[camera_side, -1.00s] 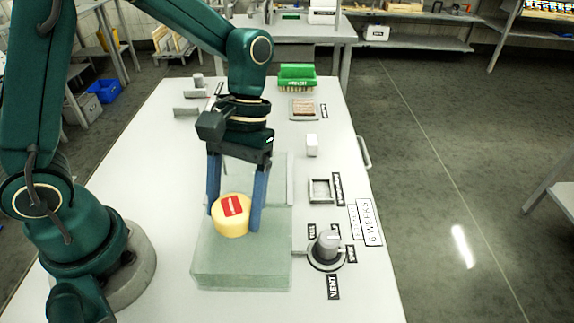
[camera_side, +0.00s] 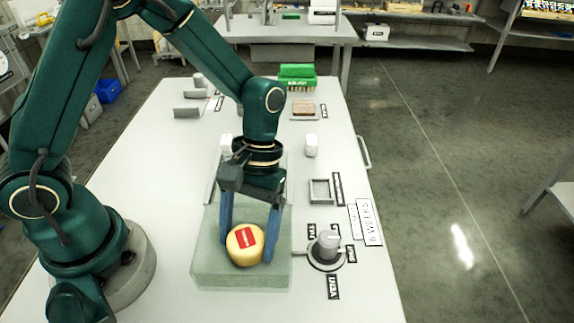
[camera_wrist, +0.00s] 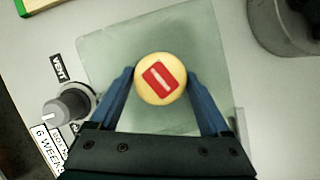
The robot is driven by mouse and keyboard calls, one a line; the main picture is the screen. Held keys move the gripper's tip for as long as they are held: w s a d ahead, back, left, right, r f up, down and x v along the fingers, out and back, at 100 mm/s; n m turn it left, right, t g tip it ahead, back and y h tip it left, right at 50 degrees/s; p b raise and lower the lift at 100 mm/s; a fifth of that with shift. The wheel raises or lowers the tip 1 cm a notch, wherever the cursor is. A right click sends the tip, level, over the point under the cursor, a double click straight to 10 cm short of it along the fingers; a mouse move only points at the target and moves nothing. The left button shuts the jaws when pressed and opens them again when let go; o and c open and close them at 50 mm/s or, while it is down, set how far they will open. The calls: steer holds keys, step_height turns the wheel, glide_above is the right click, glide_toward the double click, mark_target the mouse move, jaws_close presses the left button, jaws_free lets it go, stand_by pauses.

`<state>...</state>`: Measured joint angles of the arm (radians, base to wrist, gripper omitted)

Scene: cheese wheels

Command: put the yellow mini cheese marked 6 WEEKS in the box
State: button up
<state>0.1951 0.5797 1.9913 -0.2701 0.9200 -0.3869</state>
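The small yellow cheese (camera_side: 246,257) has a red label with a pale stripe on top; its lettering is too small to read. My gripper (camera_side: 248,242) points down with its two blue fingers closed against the cheese's sides. In the wrist view, the cheese (camera_wrist: 143,91) sits between the fingertips of my gripper (camera_wrist: 161,76). The pale green see-through box (camera_side: 215,272) lies beneath and around the cheese in the picture. The cheese is over its near part; I cannot tell whether it touches the floor.
A grey knob (camera_side: 328,243) with VENT labels stands right of the box. Beside it are a 6 WEEKS sign (camera_side: 369,222) and a small square frame (camera_side: 321,190). White blocks (camera_side: 311,145) and a green brush (camera_side: 297,77) stand farther back.

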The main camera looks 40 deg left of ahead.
steer(key=shift+o, duration=0.6)
steer(key=shift+r, duration=0.1)
steer(key=v, duration=1.2)
steer(key=s+a+r+m+t+y, duration=0.1)
steer(key=s+a+r+m+t, duration=0.2)
steer(key=s+a+t, duration=0.3)
steer(key=shift+s+a+r+m+t+y, duration=0.35)
steer(key=shift+s+m+t, duration=0.35)
steer(key=shift+t, duration=1.1)
steer(key=shift+w+d+f, duration=0.1)
steer(key=shift+f, duration=0.05)
